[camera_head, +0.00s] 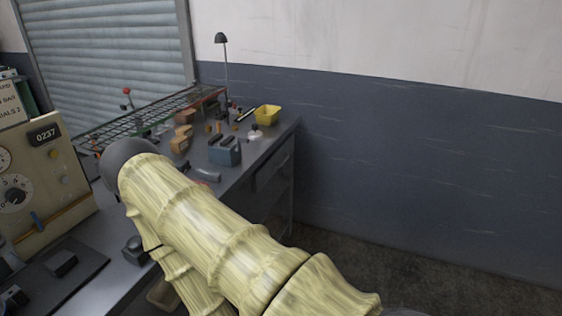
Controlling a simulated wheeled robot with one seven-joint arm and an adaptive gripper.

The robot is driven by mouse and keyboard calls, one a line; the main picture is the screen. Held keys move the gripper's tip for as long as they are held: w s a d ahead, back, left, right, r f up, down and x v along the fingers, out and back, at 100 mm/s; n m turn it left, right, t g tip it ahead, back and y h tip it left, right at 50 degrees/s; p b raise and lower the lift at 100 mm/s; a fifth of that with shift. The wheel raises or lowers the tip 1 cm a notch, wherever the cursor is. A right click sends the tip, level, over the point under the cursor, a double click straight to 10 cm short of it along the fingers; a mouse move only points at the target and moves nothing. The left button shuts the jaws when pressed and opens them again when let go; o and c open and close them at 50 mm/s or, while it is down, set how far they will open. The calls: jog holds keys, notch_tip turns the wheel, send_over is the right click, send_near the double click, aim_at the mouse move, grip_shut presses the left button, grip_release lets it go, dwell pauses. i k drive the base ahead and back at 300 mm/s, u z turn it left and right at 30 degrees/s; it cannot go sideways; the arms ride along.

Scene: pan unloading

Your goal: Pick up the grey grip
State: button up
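A small grey, elongated piece (208,174) lies on the bench top, just beyond my arm and in front of a blue-grey box; it may be the grey grip, but it is too small to be sure. My own pale yellow arm crosses the middle of the view and hides part of the bench. My gripper does not show, so I cannot see whether it holds anything.
The bench (222,181) carries a blue-grey box (225,154), a yellow bin (267,115), orange-brown blocks (181,139) and a wire rack (150,115). A lamp (222,39) stands at the back. A beige panel with dials (40,180) is at left. Floor (375,265) at right looks clear.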

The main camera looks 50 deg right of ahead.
aim_at(208, 174)
jog(key=z, duration=0.8)
jog(key=i, duration=0.35)
